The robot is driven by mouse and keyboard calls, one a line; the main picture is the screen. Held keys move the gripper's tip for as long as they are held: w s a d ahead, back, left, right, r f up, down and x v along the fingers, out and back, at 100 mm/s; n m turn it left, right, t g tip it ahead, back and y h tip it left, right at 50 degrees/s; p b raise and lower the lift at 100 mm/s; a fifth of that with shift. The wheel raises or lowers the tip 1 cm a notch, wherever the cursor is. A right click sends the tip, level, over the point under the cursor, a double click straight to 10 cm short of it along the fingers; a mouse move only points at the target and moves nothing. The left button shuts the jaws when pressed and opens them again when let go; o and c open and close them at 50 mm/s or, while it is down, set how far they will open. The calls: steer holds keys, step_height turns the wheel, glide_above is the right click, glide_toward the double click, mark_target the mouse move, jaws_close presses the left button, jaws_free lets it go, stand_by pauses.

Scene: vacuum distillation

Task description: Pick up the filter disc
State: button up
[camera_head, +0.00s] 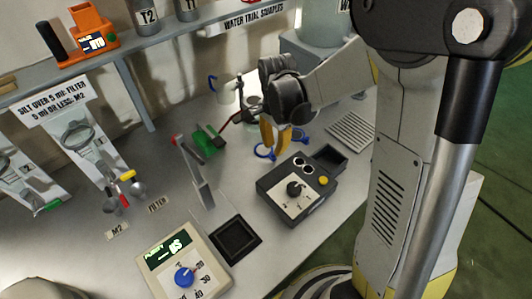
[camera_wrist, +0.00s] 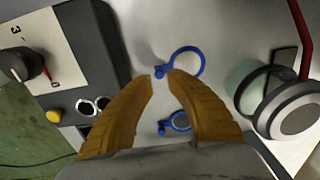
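Two small blue-rimmed rings with short handles lie on the grey bench; I take them to be the filter disc candidates but cannot tell which is meant. In the wrist view, the larger blue ring (camera_wrist: 203,63) is beyond my fingertips, its handle near the gap. The smaller blue ring (camera_wrist: 164,128) shows between my fingers, with a grey inside, partly hidden by the right finger. My gripper (camera_wrist: 162,82) has its yellow fingers apart with nothing between the tips. In the head view, my gripper (camera_head: 275,148) points down beside the blue ring (camera_head: 264,153).
A dark control box (camera_head: 297,190) with a knob stands close to my gripper.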

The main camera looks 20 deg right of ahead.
mark_target(274, 155)
step_height(274, 155, down, 4)
steer(key=shift+f+b, duration=0.2)
steer(key=shift+b, duration=0.75)
steer(key=shift+s+r, duration=0.1)
jaws_close()
steer(key=shift+r, duration=0.15)
